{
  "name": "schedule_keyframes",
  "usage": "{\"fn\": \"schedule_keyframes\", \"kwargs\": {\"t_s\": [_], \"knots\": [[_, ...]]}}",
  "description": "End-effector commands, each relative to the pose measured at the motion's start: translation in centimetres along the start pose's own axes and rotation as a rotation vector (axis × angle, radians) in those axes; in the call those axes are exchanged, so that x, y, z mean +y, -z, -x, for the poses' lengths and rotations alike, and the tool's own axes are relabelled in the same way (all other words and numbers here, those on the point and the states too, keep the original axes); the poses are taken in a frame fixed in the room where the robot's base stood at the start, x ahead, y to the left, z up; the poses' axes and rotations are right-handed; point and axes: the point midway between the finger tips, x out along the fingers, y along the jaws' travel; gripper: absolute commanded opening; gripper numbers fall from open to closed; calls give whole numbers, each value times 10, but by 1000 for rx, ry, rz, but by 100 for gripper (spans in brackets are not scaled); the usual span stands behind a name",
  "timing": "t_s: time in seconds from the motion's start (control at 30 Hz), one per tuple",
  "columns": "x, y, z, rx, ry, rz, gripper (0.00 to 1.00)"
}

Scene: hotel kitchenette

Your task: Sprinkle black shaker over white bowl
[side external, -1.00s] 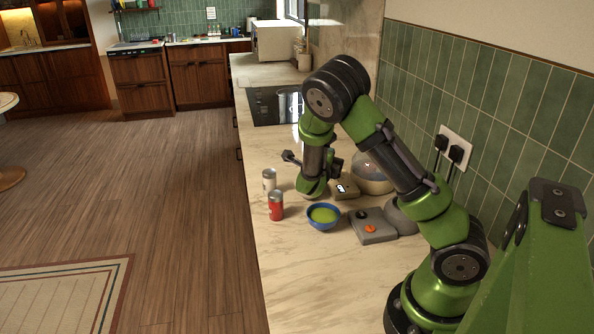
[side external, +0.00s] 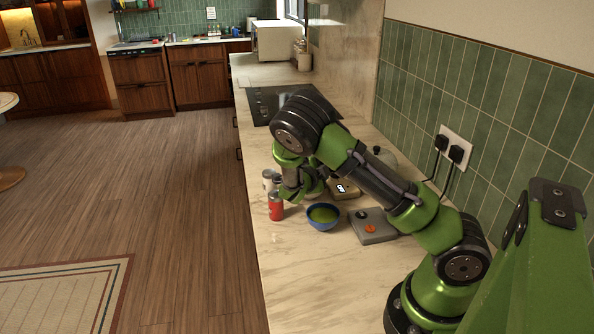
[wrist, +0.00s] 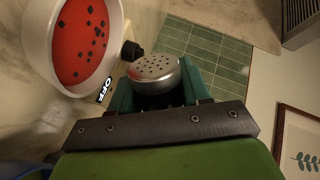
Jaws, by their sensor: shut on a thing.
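My gripper (wrist: 158,92) is shut on the shaker (wrist: 156,68), whose rounded metal top with small holes shows between the green fingers in the wrist view. Its body is mostly hidden by the gripper. The white bowl (wrist: 123,24), filled with red and dark cubes, is beside the shaker at the upper left of the wrist view. The shaker appears apart from the bowl. In the side view my gripper (side external: 300,188) is low over the counter, behind the blue bowl; my arm hides the white bowl and I cannot make out the shaker.
A blue bowl (side external: 323,224) with green contents stands near the red can (side external: 276,208) and a pale can (side external: 267,177). The front counter (side external: 310,285) is clear.

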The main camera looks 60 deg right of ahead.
Motion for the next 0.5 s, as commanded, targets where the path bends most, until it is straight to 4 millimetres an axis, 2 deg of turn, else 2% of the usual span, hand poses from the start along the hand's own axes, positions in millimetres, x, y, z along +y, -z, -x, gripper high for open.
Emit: {"fn": "schedule_keyframes", "kwargs": {"t_s": [0.27,0.5], "knots": [[-10,5,3,0,0,-2,14],[-2,1,0,1,0,0,14]]}}
